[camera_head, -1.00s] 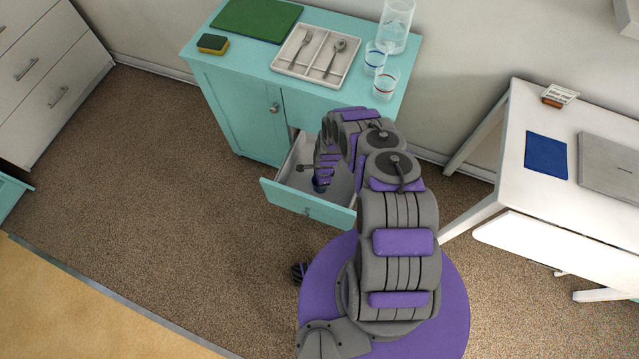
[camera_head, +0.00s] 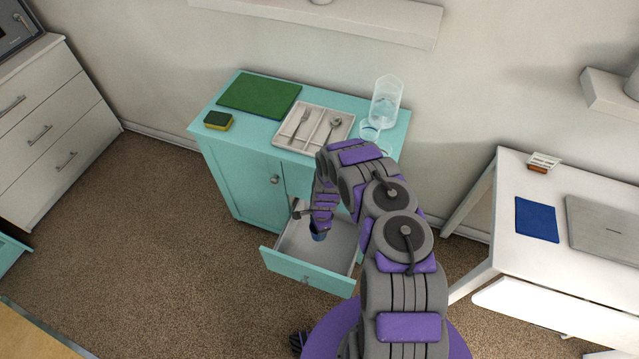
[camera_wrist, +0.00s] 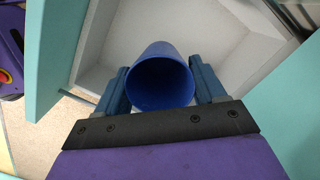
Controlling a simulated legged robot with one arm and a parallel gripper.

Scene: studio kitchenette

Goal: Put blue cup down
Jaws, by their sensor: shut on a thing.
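The blue cup (camera_wrist: 160,82) is between the two fingers of my gripper (camera_wrist: 160,88) in the wrist view, its round opening facing the camera. My gripper is shut on it. In the head view the blue cup (camera_head: 318,233) shows as a small blue patch under my gripper (camera_head: 320,222), over the open drawer. The open drawer (camera_head: 342,255) has a white inside and a teal front. I cannot tell whether the cup touches the drawer floor.
The teal cabinet (camera_head: 236,180) holds a green board (camera_head: 260,96), a sponge (camera_head: 218,120), a cutlery tray (camera_head: 292,146), a glass pitcher (camera_head: 387,102) and glasses (camera_head: 370,130). A white desk (camera_head: 485,235) stands to the right. Carpet (camera_head: 150,230) lies clear on the left.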

